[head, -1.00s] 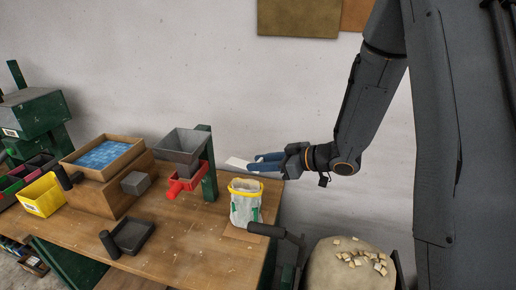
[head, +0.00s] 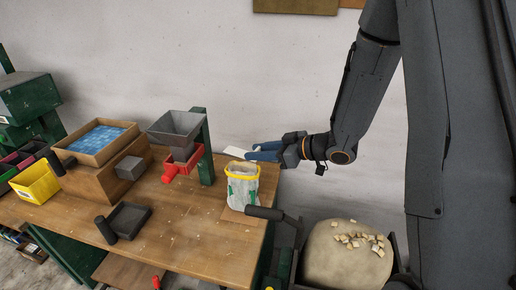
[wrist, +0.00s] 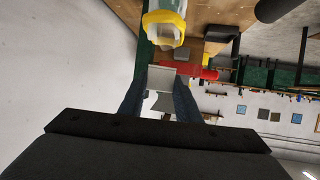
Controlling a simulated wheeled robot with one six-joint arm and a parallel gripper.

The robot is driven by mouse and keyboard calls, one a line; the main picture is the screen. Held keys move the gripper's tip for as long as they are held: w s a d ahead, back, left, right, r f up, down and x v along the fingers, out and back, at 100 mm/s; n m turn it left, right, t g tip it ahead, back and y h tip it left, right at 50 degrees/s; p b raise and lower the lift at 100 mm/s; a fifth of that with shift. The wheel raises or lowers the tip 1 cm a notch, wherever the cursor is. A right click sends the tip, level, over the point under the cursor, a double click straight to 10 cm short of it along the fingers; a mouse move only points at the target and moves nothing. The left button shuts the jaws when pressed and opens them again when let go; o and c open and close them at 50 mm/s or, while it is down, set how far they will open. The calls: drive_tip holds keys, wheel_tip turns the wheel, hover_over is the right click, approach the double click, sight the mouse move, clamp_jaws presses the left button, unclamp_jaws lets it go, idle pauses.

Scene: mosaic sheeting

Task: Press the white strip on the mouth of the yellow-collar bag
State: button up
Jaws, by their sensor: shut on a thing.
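The yellow-collar bag (head: 243,190) stands upright near the right end of the wooden bench. It is pale with green marks, and a yellow collar (head: 244,170) rings its mouth. My gripper (head: 252,153), with blue fingers, is shut on the white strip (head: 236,152). The strip is held level, just above and behind the bag's collar in the head view, apart from it as far as I can tell. In the wrist view the white strip (wrist: 160,98) lies between the fingers, and the yellow collar (wrist: 163,22) shows beyond it at the top.
A grey hopper (head: 176,125) on a green post with a red tray (head: 192,160) stands left of the bag. A black tray (head: 128,217) and a wooden box of blue tiles (head: 97,140) are further left. A sack with several pale chips (head: 350,262) sits at the front right.

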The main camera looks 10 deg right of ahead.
drive_tip(key=shift+f+b, duration=1.25)
drive_tip(key=shift+f, duration=1.25)
drive_tip(key=shift+f, duration=0.15)
drive_tip(key=o, duration=1.3)
drive_tip(key=shift+c, duration=0.2)
drive_tip(key=b+v, duration=0.1)
drive_tip(key=v, duration=0.6)
drive_tip(key=shift+s+d+b, duration=0.25)
drive_tip(key=shift+d+b, duration=0.05)
drive_tip(key=shift+b, duration=0.1)
